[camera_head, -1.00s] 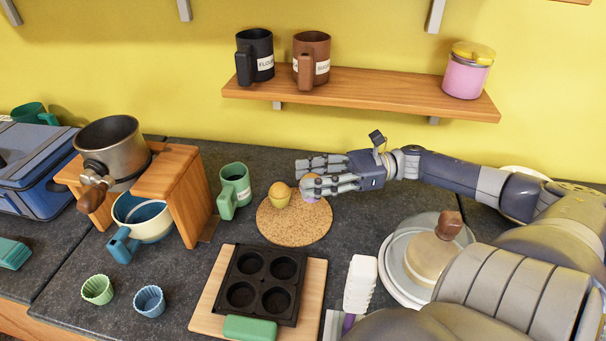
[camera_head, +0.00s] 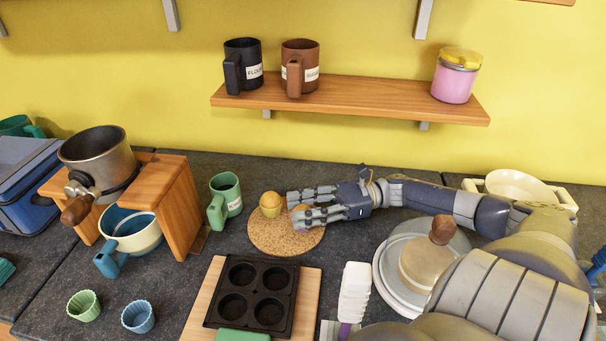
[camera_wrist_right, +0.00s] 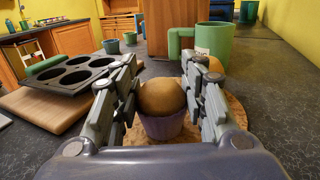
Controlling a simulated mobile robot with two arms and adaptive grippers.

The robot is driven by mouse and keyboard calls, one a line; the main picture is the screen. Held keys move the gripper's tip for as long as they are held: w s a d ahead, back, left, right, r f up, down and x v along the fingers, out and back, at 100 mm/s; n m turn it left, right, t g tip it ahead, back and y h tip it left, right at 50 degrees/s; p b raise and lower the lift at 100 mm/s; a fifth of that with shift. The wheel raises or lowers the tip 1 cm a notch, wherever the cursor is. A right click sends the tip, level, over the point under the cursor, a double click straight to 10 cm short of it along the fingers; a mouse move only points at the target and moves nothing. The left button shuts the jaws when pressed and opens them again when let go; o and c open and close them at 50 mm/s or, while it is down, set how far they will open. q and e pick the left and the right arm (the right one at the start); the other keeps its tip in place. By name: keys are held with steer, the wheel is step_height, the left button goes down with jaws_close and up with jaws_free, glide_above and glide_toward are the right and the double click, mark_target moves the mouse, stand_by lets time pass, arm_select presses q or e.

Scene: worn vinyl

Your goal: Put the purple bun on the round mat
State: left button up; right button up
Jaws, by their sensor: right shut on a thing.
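The purple bun, with a golden top and purple cup (camera_wrist_right: 162,108), sits upright between the fingers of my right gripper (camera_wrist_right: 160,95) in the wrist view. My right gripper (camera_head: 293,207) is shut on it, over the right part of the round cork mat (camera_head: 280,243). In the head view its fingers hide the purple bun. The mat also shows beneath the bun in the wrist view (camera_wrist_right: 237,110). I cannot tell whether the cup touches the mat. Another bun in a yellow cup (camera_head: 270,205) stands on the mat's back left part. My left gripper is not in view.
A green mug (camera_head: 225,200) stands just left of the mat. A dark muffin tin (camera_head: 256,290) on a wooden board lies in front. A lidded plate stack (camera_head: 390,278) is to the right. Blue and green empty cups (camera_head: 138,316) are at the front left.

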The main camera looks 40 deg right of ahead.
steer(key=o, duration=1.1)
steer(key=shift+f, duration=0.1)
steer(key=shift+c, duration=0.2)
steer(key=v, duration=0.7)
steer(key=shift+b, duration=0.4)
steer(key=shift+s+d, duration=0.1)
steer(key=shift+d, duration=0.15)
steer(key=shift+r, duration=0.25)
